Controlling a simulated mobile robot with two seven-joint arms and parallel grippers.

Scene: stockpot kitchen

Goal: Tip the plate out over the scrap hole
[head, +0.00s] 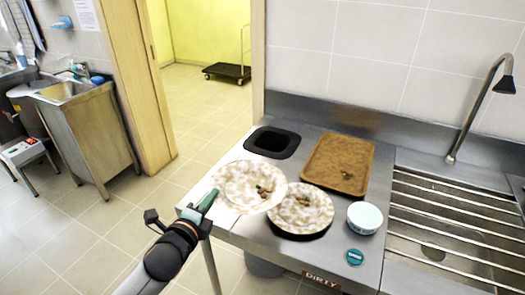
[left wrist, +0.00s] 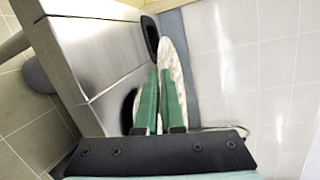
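In the left wrist view the green fingers (left wrist: 159,100) close around the plate (left wrist: 174,55), seen edge-on. The black-rimmed scrap hole (head: 273,142) is behind the plate; it also shows in the left wrist view (left wrist: 150,38). My right gripper is not in view.
A second patterned plate (head: 301,221) with scraps sits right beside the held plate. A brown tray (head: 325,178), a white-and-teal bowl (head: 364,217) and a teal round item (head: 354,257) are further right. A sink with bars (head: 440,230) and a tap (head: 470,110) are at the far right.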

